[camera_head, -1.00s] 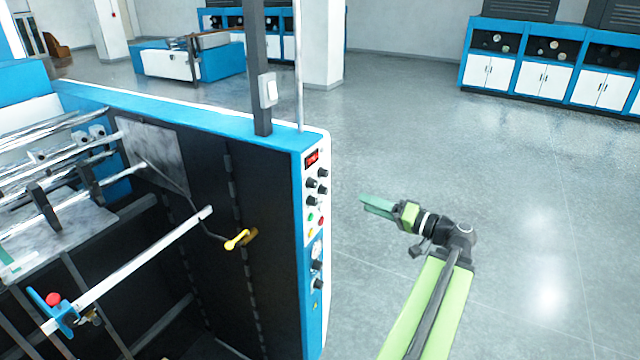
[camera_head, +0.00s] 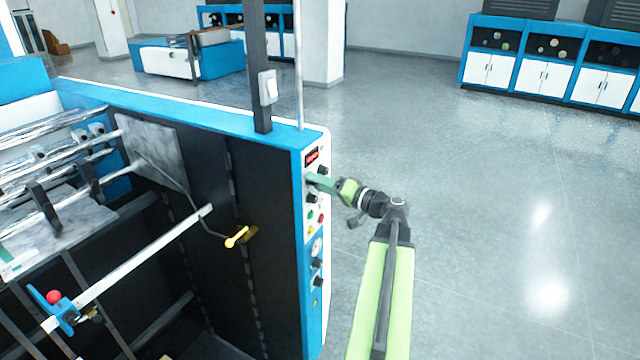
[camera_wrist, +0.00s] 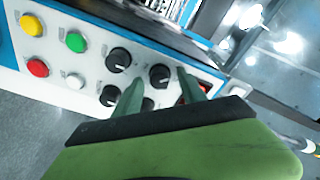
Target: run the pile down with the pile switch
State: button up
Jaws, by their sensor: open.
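The control panel (camera_head: 311,230) is on the narrow end of the blue and white machine, with black knobs, coloured buttons and a red display. Its labels are too small to read, so I cannot tell which knob is the pile switch. My gripper (camera_head: 311,179) is at the upper part of the panel, partly covering the knobs. In the wrist view, my gripper (camera_wrist: 158,80) is open, with one finger on each side of a black knob (camera_wrist: 159,75). I cannot tell whether the fingers touch it. Another knob (camera_wrist: 118,60) sits to its left, and a lower one is partly hidden.
Green (camera_wrist: 76,42), yellow (camera_wrist: 288,0) and red buttons are close by on the panel. A yellow-handled crank (camera_head: 237,237) sticks out of the machine's dark side. The floor right of my arm is clear.

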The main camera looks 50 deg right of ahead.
grip_shut()
jog(key=shift+m, duration=0.3)
jog(key=shift+d+m+g+p, duration=0.1)
jog(key=shift+m+g+p, duration=0.5)
jog(key=shift+m, duration=3.3)
grip_release()
